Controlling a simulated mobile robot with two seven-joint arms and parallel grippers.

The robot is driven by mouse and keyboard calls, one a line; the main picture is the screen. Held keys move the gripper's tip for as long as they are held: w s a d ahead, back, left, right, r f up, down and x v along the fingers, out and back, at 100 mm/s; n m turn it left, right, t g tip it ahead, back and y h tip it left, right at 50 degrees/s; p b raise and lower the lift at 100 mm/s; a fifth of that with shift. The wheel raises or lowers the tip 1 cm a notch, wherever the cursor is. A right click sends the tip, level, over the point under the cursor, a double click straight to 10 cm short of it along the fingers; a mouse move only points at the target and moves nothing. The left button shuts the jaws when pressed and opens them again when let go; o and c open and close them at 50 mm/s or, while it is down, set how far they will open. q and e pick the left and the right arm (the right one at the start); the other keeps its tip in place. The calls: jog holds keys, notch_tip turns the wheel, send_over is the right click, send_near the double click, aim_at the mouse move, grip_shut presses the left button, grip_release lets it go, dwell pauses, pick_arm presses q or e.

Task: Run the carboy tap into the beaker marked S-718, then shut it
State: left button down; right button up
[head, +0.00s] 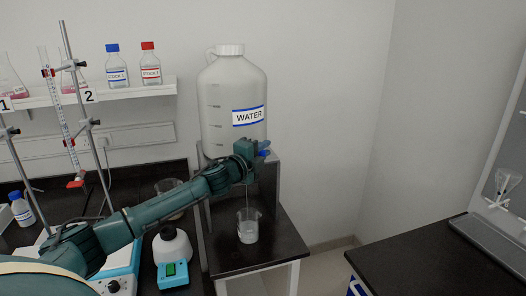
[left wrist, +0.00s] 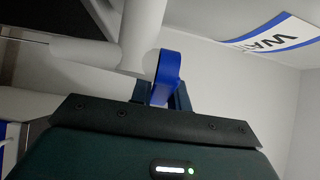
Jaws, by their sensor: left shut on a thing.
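The white carboy (head: 232,90) with a blue-edged WATER label stands on a raised grey stand against the wall. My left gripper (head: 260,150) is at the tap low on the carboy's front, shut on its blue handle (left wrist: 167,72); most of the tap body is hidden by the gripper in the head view. A clear beaker (head: 248,228) stands upright below the tap on the low black table. A thin pale line, seemingly a water stream, runs down from the tap into it, and its lower part looks filled. No S-718 marking is readable. My right gripper is out of view.
Left of the beaker are a small white-and-teal device (head: 173,258) and another glass beaker (head: 170,192), partly behind my arm. A burette stand (head: 88,125) rises further left. A black bench (head: 440,262) stands at right, across a gap.

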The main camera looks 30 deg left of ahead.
pick_arm(q)
jog(key=n+y, duration=0.2)
jog(key=w+y, duration=0.1)
jog(key=y, duration=0.1)
jog(key=shift+a+f+n+b, duration=0.1)
jog(key=shift+a+n+b, duration=0.2)
jog(key=shift+n+b, duration=0.1)
jog(key=shift+w+a+n+g+y+b, duration=0.1)
jog(key=shift+a+n+g+y+b, duration=0.25)
jog(key=shift+n+g+y, duration=0.6)
jog(key=shift+w+a+n+g+y+b, duration=0.15)
jog(key=shift+a+n+y+b, duration=0.3)
jog(key=shift+y, duration=1)
jog(key=c, duration=1.3)
grip_release()
jog(key=shift+d, duration=0.1)
jog(key=shift+c, duration=0.2)
jog(key=shift+s, duration=0.15)
